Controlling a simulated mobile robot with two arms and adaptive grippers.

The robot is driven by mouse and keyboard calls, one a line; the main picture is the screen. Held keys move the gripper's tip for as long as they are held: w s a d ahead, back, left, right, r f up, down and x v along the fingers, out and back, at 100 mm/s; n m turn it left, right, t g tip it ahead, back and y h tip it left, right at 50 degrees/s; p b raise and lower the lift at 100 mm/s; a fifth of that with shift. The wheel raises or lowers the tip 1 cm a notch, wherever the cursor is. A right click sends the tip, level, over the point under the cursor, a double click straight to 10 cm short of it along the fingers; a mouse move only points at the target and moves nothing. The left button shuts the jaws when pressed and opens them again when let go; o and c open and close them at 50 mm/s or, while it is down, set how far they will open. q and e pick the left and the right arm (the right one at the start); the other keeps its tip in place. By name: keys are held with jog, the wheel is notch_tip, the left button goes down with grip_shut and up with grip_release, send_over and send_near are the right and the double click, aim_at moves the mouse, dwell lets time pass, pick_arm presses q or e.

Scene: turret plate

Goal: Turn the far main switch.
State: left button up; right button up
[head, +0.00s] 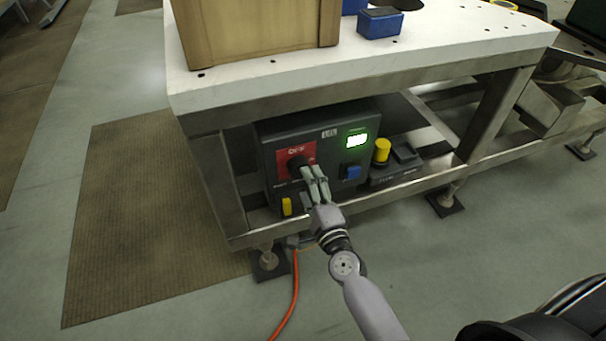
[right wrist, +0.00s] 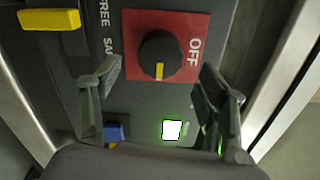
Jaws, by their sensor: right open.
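The main switch is a black round knob (right wrist: 160,57) with a yellow mark, on a red plate (right wrist: 193,25) lettered OFF. In the head view the knob (head: 297,163) sits on the left of the dark control box (head: 325,132) under the white table. My right gripper (head: 312,172) reaches up to the front of the box, its fingertips just at the right of the knob. In the right wrist view the right gripper (right wrist: 157,80) is open, one finger on each side of the knob, apart from it. My left gripper is not in view.
A green-lit display (head: 357,141), a blue button (head: 351,172), a yellow piece (head: 286,206) and a yellow knob (head: 382,150) are close by. The table edge (head: 380,77) overhangs the box. A wooden crate (head: 260,35) stands above. An orange cable (head: 295,290) runs along the floor.

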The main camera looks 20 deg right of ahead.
jog(key=s, duration=0.6)
jog(key=shift+s, duration=0.35)
jog(key=shift+d, duration=0.1)
